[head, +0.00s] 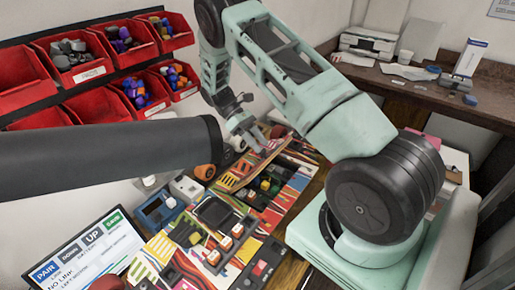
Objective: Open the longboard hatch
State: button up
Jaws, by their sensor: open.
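The longboard (252,165) is a narrow deck with coloured stripes, lying on the workbench near the picture's middle. An orange wheel (205,172) shows by its near left end. My gripper (259,139) is at the board's far part, fingers pointing down, and looks open. I cannot tell whether a fingertip touches the deck. The hatch cannot be made out clearly; the gripper and arm cover part of that area.
A colourful mat (168,249) holds several small modules and boxes below the board. A screen (85,258) stands at lower left. Red bins (22,80) with parts line the wall at upper left. A side counter (430,92) with a printer (368,42) is at upper right.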

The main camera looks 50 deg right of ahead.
notch_tip(320, 180, up, 8)
jog(key=b, duration=0.2)
jog(key=shift+f, duration=0.2)
